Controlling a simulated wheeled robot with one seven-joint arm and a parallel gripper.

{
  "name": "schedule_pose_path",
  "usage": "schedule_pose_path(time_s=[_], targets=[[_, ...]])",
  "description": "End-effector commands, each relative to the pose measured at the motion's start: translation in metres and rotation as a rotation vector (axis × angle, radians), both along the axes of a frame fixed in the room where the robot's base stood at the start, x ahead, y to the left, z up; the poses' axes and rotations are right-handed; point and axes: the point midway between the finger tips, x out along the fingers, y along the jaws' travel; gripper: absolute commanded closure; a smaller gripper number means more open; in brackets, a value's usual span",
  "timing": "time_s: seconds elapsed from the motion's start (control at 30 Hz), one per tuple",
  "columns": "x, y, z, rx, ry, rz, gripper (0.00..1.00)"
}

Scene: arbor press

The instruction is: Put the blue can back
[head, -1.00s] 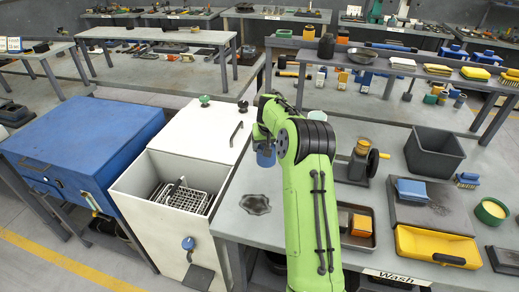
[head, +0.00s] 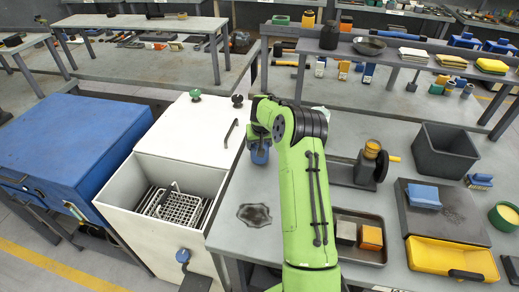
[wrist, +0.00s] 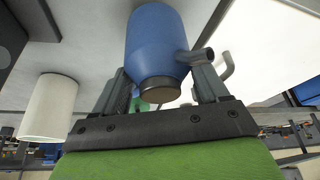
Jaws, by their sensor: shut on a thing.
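The blue can (head: 260,156) is held in my gripper (head: 259,141), above the left part of the grey bench and near the white cabinet. In the wrist view the can (wrist: 155,42) is between the two fingers of my gripper (wrist: 158,92), with a dark round end towards the camera. A grey stub sticks out on its right side. My green arm hides part of the bench behind it. I cannot tell how far the can is above the bench top.
Right of my arm are a small press (head: 365,165), a metal tray (head: 350,252), a grey bin (head: 440,150) and a yellow tray (head: 440,258).

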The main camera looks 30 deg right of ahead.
Motion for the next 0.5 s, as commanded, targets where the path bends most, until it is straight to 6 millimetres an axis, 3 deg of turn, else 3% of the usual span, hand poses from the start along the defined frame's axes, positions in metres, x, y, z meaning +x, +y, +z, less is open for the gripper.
schedule_pose_path(time_s=[0.13,0.43,0.47,0.5], targets=[[0.0,0.0,-0.025,0.002,0.0,-0.001,0.68],[0.0,0.0,-0.028,0.0,-0.001,0.0,0.68],[0.0,0.0,-0.029,0.0,0.001,0.0,0.25],[0.0,0.0,-0.028,0.0,0.001,0.0,0.19]])
